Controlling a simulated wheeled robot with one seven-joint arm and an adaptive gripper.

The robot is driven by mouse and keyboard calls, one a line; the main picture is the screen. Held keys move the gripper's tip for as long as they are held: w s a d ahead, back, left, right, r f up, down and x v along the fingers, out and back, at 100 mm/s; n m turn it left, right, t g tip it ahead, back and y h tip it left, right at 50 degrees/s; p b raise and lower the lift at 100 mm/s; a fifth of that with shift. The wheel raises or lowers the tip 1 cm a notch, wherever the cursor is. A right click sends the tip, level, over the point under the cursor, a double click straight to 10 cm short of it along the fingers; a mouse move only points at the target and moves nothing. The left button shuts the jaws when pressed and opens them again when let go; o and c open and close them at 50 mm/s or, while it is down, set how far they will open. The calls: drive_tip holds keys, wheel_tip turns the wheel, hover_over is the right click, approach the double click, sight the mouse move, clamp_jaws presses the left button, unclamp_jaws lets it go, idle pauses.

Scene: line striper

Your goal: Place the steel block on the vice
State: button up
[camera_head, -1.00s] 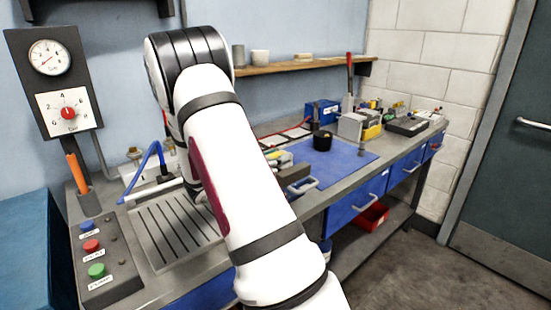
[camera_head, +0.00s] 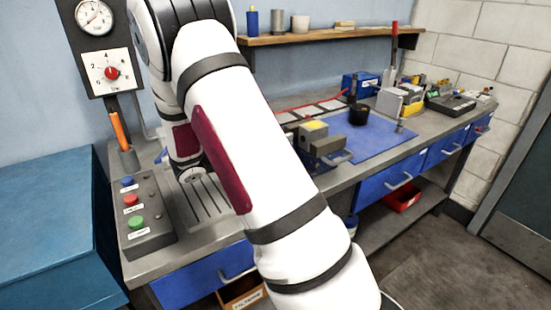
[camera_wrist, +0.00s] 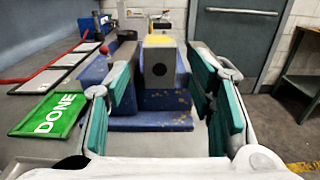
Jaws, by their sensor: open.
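In the head view my arm hides the gripper.
A green DONE card (camera_wrist: 53,115) lies left of the vice, in line with pale cards. A blue mat (camera_head: 372,140) holds a black cup (camera_head: 358,115). A control box (camera_head: 145,215) with coloured buttons is at the bench's left end. A shelf (camera_head: 330,36) runs above.

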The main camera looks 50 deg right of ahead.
drive_tip(key=s+a+r+m+y, duration=0.2)
drive_tip(key=s+a+m+y, duration=0.25)
drive_tip(key=s, duration=0.25)
drive_tip(key=s+a+r+m+y, duration=0.35)
drive_tip(key=s+a+m, duration=0.2)
drive_tip(key=s, duration=0.25)
drive_tip(key=s+a+m+t+y, duration=0.2)
drive_tip(key=s+a+t+y, duration=0.1)
drive_tip(key=a, duration=0.6)
drive_tip(key=s+a+m+t+y, duration=0.3)
drive_tip(key=s+a+t+y, duration=0.1)
drive_tip(key=a, duration=0.6)
drive_tip(key=s+y, duration=0.1)
drive_tip(key=y, duration=0.1)
drive_tip(key=shift+s+a+y, duration=0.2)
drive_tip(key=shift+a+y, duration=0.05)
drive_tip(key=shift+y, duration=0.15)
drive_tip(key=shift+t, duration=0.6)
wheel_tip(320, 180, up, 6)
drive_tip(key=p, duration=0.4)
drive_tip(key=shift+f+p, duration=0.1)
drive_tip(key=shift+p, duration=0.25)
drive_tip(key=shift+w, duration=0.1)
